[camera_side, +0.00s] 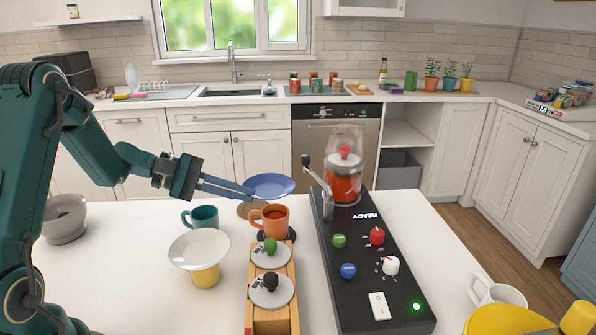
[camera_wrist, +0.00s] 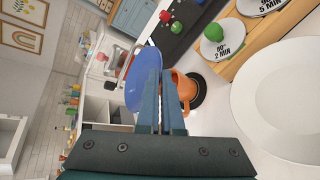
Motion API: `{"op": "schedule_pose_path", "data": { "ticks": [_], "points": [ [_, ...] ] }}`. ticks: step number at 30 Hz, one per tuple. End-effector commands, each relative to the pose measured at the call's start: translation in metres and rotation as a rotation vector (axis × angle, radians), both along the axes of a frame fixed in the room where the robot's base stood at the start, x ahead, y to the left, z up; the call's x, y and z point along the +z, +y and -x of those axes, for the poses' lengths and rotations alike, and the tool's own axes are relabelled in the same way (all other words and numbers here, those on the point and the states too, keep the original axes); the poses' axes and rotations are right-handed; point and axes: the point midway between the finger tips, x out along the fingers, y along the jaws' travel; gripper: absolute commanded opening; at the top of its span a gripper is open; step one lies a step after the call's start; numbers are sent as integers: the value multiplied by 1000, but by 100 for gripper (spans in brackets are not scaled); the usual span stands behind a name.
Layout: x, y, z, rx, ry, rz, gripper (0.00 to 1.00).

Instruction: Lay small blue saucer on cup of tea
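My gripper (camera_side: 250,193) is shut on the rim of the small blue saucer (camera_side: 271,184) and holds it in the air, close to level. The saucer also shows in the wrist view (camera_wrist: 128,85), partly behind the fingers (camera_wrist: 158,70). The orange cup (camera_side: 276,222) holds a dark reddish drink and stands upright on a black round pad. In the side view the saucer appears above and behind the cup, apart from it. In the wrist view the cup (camera_wrist: 188,88) is just right of the fingers, partly hidden by them.
A wooden timer stand (camera_side: 273,318) with green and black knobs is in front of the cup. A black machine panel (camera_side: 355,265) with a glass-topped red container (camera_side: 344,185) is on the right. A teal mug (camera_side: 201,217) and a white dish on a yellow cup (camera_side: 205,277) stand left.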

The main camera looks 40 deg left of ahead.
Motion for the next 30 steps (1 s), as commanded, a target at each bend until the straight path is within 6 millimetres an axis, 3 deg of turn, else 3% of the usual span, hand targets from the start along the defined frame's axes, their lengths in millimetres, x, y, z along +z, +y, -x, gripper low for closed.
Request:
{"op": "schedule_pose_path", "data": {
  "ticks": [7, 15, 23, 25, 26, 30],
  "points": [
    [-14, -12, -8, -1, 1, 1, 0],
    [-46, -11, -8, 0, 2, 1, 0],
    [-48, -11, -8, 0, -1, -1, 0],
    [-49, -11, -8, -1, 0, -1, 26],
    [-49, -11, -8, -1, 0, -1, 34],
    [-48, -11, -8, -1, 0, -1, 34]
  ]
}}
